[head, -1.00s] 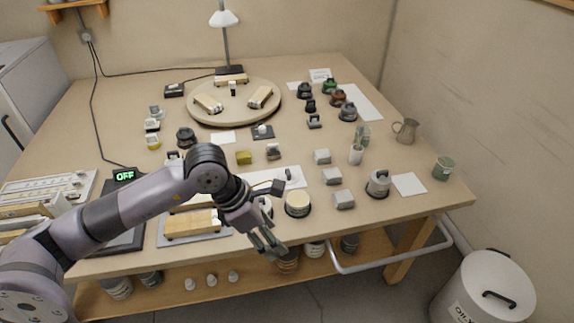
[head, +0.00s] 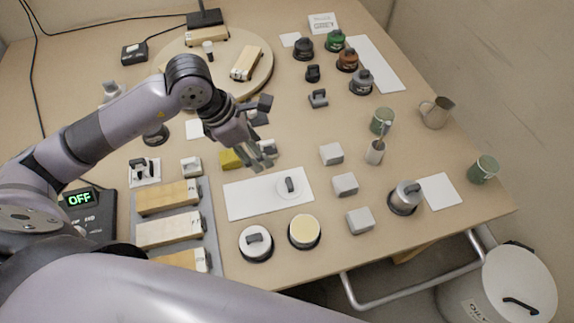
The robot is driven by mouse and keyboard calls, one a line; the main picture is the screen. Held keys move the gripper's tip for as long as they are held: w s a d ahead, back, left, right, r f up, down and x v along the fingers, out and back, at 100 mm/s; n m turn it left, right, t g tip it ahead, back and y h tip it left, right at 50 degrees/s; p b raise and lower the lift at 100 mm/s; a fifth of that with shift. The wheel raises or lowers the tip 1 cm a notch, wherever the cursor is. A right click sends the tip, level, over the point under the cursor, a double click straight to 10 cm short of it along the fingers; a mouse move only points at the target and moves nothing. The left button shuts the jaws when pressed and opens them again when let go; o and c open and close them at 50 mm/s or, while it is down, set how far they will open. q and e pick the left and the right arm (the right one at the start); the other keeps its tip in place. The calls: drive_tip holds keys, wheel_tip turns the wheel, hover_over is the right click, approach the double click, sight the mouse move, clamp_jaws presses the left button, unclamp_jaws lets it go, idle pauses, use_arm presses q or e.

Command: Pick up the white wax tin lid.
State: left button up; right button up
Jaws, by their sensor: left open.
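A flat white round lid (head: 285,190) with a dark upright handle lies on a white sheet (head: 240,200) in the middle of the bench. In front of the sheet, an open tin of cream-coloured wax (head: 304,230) stands on the bench. My left gripper (head: 266,160) is open and empty. In the picture it is just above and left of the lid, beyond the sheet's back edge, and partly hides small things behind it. My right gripper is out of view.
Grey blocks (head: 345,185) stand right of the sheet, with a lidded metal pot (head: 405,197) beyond them. A tray of wooden blocks (head: 216,260) is at left. A yellow block (head: 230,159) sits by my left gripper. A round turntable (head: 262,77) is at the back.

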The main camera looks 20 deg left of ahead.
use_arm(q)
approach(289, 182)
drive_tip(key=f+p, duration=0.1)
drive_tip(key=w+f, duration=0.1)
drive_tip(key=shift+d+f+p, duration=0.15)
drive_tip(key=shift+f+p, duration=0.2)
drive_tip(key=shift+p, duration=0.05)
drive_tip(key=shift+d+f, duration=0.15)
drive_tip(key=shift+f, duration=0.35)
drive_tip(key=shift+d+f, duration=0.2)
drive_tip(key=shift+f, duration=0.05)
drive_tip(key=p+x, duration=0.1)
drive_tip(key=x, duration=0.2)
drive_tip(key=shift+s+d+f, duration=0.1)
drive_tip(key=shift+d+f, duration=0.25)
drive_tip(key=shift+f, duration=0.35)
drive_tip(key=c, duration=0.9)
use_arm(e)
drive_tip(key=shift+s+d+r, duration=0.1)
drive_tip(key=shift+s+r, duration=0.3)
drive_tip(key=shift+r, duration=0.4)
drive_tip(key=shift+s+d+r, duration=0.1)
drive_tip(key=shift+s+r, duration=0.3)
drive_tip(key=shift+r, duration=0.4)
